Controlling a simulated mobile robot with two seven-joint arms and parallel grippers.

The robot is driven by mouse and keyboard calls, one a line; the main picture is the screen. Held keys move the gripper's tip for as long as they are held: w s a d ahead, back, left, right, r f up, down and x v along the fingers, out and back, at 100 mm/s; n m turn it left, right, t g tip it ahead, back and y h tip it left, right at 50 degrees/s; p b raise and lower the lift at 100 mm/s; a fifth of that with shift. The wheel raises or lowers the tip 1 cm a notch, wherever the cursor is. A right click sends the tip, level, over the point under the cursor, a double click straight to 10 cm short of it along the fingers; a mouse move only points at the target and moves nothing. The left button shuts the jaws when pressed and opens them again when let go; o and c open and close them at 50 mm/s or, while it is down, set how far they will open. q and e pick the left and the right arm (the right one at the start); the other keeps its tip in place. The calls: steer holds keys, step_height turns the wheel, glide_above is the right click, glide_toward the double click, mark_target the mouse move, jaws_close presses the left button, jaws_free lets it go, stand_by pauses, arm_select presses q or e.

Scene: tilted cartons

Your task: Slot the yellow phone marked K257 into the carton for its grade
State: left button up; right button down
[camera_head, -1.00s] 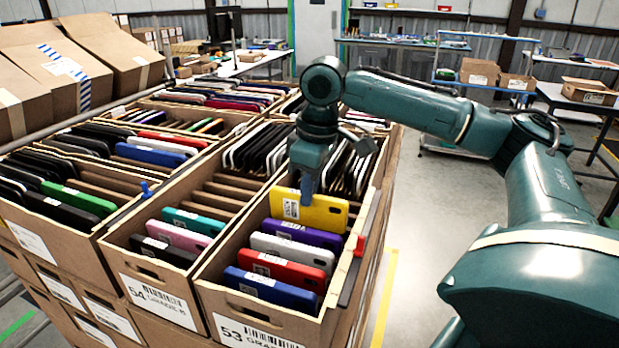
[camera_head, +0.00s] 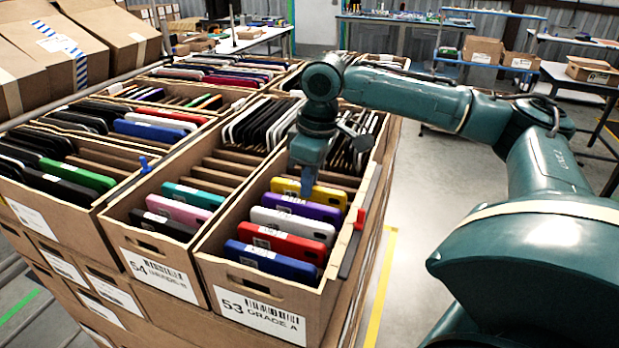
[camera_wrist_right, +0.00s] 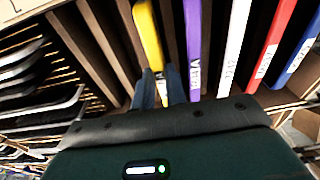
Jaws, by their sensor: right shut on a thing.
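The yellow phone (camera_head: 325,196) stands on edge in the front-right carton (camera_head: 283,291), labelled 53 GRADE A, behind a purple phone (camera_head: 303,208). My right gripper (camera_head: 307,187) is shut on the yellow phone's upper edge, and its lower part is down among the slots. In the right wrist view the gripper's fingers (camera_wrist_right: 160,92) pinch the yellow phone (camera_wrist_right: 148,38), with the purple phone (camera_wrist_right: 193,50) close beside it. The marking on the yellow phone is too hidden to read. My left gripper is not in view.
White, red (camera_head: 282,242) and blue (camera_head: 270,260) phones fill the slots in front. Carton 54 (camera_head: 160,272) stands to the left, with teal, pink and black phones. Dark phones (camera_head: 350,150) lean behind my right gripper. A red clip (camera_head: 360,218) sits on the right rim.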

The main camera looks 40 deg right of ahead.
steer(key=shift+f, duration=0.25)
stand_by(0.9)
steer(key=c, duration=1.3)
jaws_free()
steer(key=shift+c, duration=0.2)
step_height(320, 180, up, 13)
steer(key=s, duration=0.1)
steer(key=shift+s+d, duration=0.2)
steer(key=shift+d, duration=0.15)
steer(key=shift+r, duration=0.15)
step_height(320, 180, up, 7)
steer(key=shift+p, duration=0.35)
